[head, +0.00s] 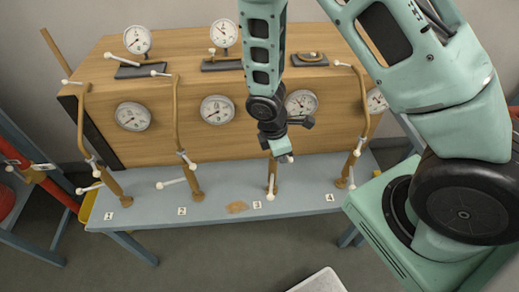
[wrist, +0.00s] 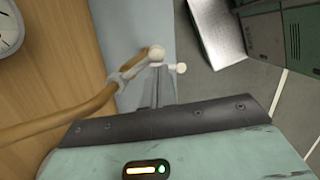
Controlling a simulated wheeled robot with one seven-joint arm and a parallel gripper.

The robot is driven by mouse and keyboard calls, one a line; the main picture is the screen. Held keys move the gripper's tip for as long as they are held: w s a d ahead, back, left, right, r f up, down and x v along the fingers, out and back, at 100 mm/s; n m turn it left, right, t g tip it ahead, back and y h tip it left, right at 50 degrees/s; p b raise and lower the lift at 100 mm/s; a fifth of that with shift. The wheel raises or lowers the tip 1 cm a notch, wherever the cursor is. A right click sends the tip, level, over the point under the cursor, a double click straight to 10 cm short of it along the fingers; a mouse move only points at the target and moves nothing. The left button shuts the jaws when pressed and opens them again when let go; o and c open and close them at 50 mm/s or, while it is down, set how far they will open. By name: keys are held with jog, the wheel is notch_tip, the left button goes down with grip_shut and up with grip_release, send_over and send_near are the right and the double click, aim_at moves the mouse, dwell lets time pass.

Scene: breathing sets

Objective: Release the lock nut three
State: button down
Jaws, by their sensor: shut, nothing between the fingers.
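Brown pipe three (head: 271,170) stands behind the label "3" (head: 257,205), with a white-knobbed handle (head: 271,188) low on it. Its upper part is hidden behind my arm. My gripper (head: 287,157) is shut and empty near the top of the visible pipe. In the wrist view, the shut fingers (wrist: 156,88) point at a white ball knob (wrist: 156,53). A pale collar (wrist: 122,78) sits on a brown pipe (wrist: 75,115) beside them. A smaller white knob (wrist: 181,68) shows to the right. I cannot tell whether the fingers touch the collar or knob, nor which part is the lock nut.
Pipe one (head: 84,125), pipe two (head: 178,125) and pipe four (head: 361,125) stand along the blue-grey bench (head: 225,205). Round gauges (head: 217,109) line the wooden panel (head: 255,85). A pale tray (head: 320,282) is on the floor in front.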

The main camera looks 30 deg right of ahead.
jog(key=shift+d, duration=0.35)
dwell(0.4)
